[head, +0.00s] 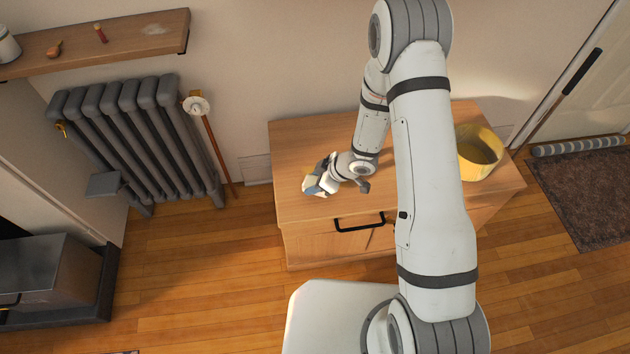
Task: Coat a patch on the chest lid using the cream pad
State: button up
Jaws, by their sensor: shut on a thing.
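The wooden chest (292,150) stands against the wall, its flat lid facing up. My gripper (317,184) is low over the left part of the lid, near its front edge. It is shut on the cream pad (309,172), of which only a small pale part shows beside the fingers. From this view I cannot tell whether the pad touches the lid. No coated patch can be made out on the visible wood. My arm hides the middle of the lid.
A yellow bucket-like container (479,153) stands on the right part of the lid. A black handle (359,222) is on the chest's front. A radiator (125,130) and a wooden-handled tool (215,150) are to the left. Bare lid lies around my gripper.

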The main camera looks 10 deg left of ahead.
jog(key=shift+r+p, duration=2.4)
jog(key=shift+r, duration=0.35)
